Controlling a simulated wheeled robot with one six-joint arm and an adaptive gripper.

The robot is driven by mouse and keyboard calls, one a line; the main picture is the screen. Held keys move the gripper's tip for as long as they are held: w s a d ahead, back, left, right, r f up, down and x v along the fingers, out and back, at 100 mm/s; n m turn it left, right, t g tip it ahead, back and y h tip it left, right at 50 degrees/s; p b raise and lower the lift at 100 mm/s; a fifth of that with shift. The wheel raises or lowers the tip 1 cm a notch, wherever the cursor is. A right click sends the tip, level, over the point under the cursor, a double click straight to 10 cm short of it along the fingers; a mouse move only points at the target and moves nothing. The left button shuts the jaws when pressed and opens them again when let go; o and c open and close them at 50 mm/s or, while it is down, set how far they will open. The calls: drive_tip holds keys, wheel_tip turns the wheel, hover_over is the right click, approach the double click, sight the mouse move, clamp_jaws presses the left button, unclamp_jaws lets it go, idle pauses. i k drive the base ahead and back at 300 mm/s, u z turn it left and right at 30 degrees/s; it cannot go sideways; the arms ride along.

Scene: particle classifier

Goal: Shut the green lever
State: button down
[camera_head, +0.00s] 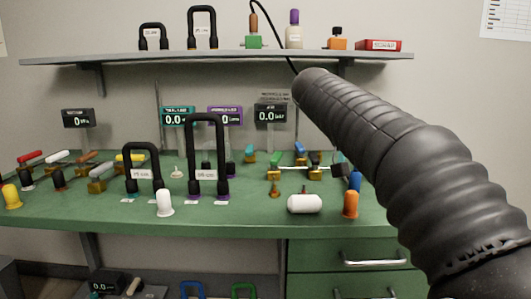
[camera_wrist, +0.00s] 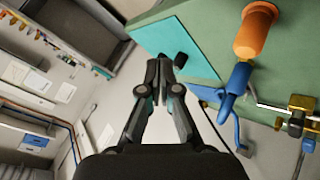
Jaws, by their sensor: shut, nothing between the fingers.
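A brass valve (camera_wrist: 298,103) is at the right edge of the wrist view, well apart from my fingers. I cannot clearly make out the green lever in that view. I cannot make out my gripper in the head view.
A blue part (camera_wrist: 236,78) and an orange bulb (camera_wrist: 256,30) are right of my gripper. A shelf (camera_head: 220,57) runs above.

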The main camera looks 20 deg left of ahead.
sight(274, 160)
drive_tip(key=k, duration=1.55)
drive_tip(key=u, duration=0.5)
drive_tip(key=i, duration=2.6)
drive_tip(key=u, duration=0.3)
